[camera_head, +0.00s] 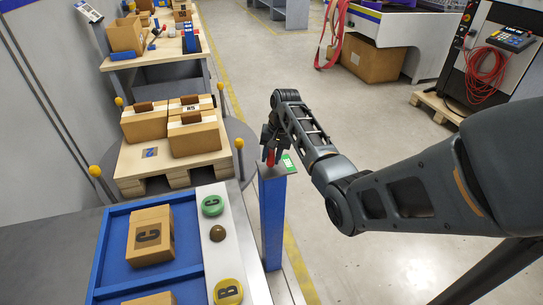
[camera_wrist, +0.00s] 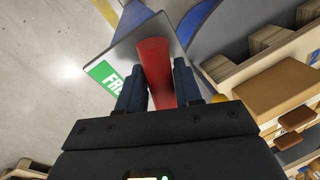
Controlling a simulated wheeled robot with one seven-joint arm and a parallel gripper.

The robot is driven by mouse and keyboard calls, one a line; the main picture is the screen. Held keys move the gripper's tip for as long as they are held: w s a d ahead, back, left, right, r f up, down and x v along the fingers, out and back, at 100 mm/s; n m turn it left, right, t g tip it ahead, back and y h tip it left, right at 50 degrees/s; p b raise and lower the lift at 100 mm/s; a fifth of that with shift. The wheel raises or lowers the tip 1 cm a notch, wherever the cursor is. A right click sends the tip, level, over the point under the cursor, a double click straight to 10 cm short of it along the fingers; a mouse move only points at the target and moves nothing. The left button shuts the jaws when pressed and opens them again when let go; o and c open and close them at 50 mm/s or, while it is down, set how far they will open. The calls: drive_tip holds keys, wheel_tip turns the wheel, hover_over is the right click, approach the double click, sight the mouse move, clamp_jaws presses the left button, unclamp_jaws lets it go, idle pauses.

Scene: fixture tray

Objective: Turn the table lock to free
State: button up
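The table lock is a red handle (camera_head: 270,157) on a grey plate on top of a blue post (camera_head: 272,225), right of the tray table. A green label (camera_head: 289,163) lies on the plate, right of the handle. In the wrist view the red handle (camera_wrist: 155,68) lies between both fingers of my gripper (camera_wrist: 160,85), with no clear gap on either side. The green label (camera_wrist: 107,81), partly readable as FREE, is left of the handle there. In the head view my gripper (camera_head: 270,140) reaches down over the handle and hides part of it.
A round turntable (camera_head: 240,160) carries a pallet with several cardboard boxes (camera_head: 193,133), with yellow-topped pins around it. A blue tray (camera_head: 118,225) with boxes stands in front, beside a strip with buttons (camera_head: 212,205). Open floor (camera_head: 340,150) lies right of the post.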

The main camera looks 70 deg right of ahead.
drive_tip(key=shift+s, duration=0.1)
drive_tip(key=c, duration=0.5)
drive_tip(key=shift+o, duration=0.2)
drive_tip(key=shift+d+r+n+p, duration=0.1)
drive_tip(key=shift+n+p, duration=0.2)
drive_tip(key=shift+n, duration=1.1)
drive_tip(key=o, duration=0.9)
drive_tip(key=shift+o, duration=0.2)
wheel_tip(320, 180, up, 7)
drive_tip(key=s, duration=0.1)
drive_tip(key=shift+s+d+r, duration=0.15)
drive_tip(key=shift+d+r, duration=0.05)
drive_tip(key=shift+d, duration=0.25)
